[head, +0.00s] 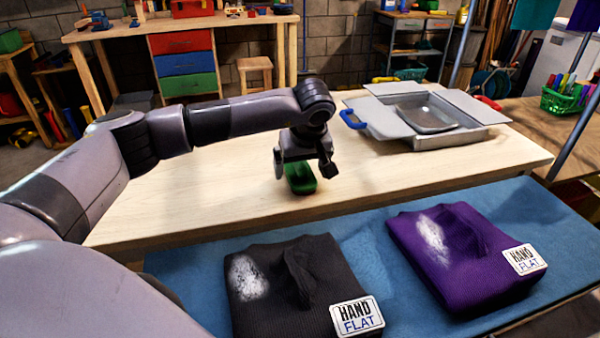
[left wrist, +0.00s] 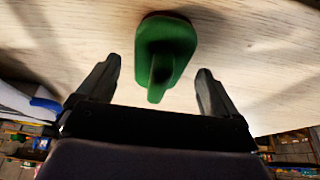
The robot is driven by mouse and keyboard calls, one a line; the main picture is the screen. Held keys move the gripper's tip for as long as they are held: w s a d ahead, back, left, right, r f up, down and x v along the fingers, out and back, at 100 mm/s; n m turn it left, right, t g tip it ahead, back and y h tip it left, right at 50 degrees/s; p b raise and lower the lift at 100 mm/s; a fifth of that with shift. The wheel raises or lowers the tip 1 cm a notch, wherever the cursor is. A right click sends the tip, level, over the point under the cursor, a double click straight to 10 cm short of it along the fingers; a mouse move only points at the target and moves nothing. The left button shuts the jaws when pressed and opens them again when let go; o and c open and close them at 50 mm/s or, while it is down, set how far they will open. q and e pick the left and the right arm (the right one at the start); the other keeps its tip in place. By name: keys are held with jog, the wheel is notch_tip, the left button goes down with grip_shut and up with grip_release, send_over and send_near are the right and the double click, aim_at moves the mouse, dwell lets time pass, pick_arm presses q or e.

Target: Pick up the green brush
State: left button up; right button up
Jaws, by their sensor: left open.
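The green brush (head: 300,178) lies on the light wooden table, beneath my left gripper. In the left wrist view the green brush (left wrist: 165,52) shows its handle pointing toward the gripper, between and just beyond the fingertips. My left gripper (head: 304,170) is open, pointing down, with one finger on each side of the brush in the picture; it also shows in the left wrist view (left wrist: 158,78). I cannot see the fingers touching the brush. The upper part of the brush is partly hidden by the gripper in the head view. My right gripper is not in view.
A grey metal tray (head: 440,141) with open flaps and a blue-handled thing (head: 352,119) stand at the table's back right. A black folded garment (head: 265,305) and a purple one (head: 455,270) lie on the blue mat (head: 200,275) in front. The table's left part is clear.

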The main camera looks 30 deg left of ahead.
pick_arm(q)
jog(key=shift+w+a+f, duration=0.1)
jog(key=shift+f, duration=0.2)
jog(key=c, duration=1.2)
jog(key=shift+r, duration=0.15)
notch_tip(320, 180, up, 20)
jog(key=shift+p, duration=0.3)
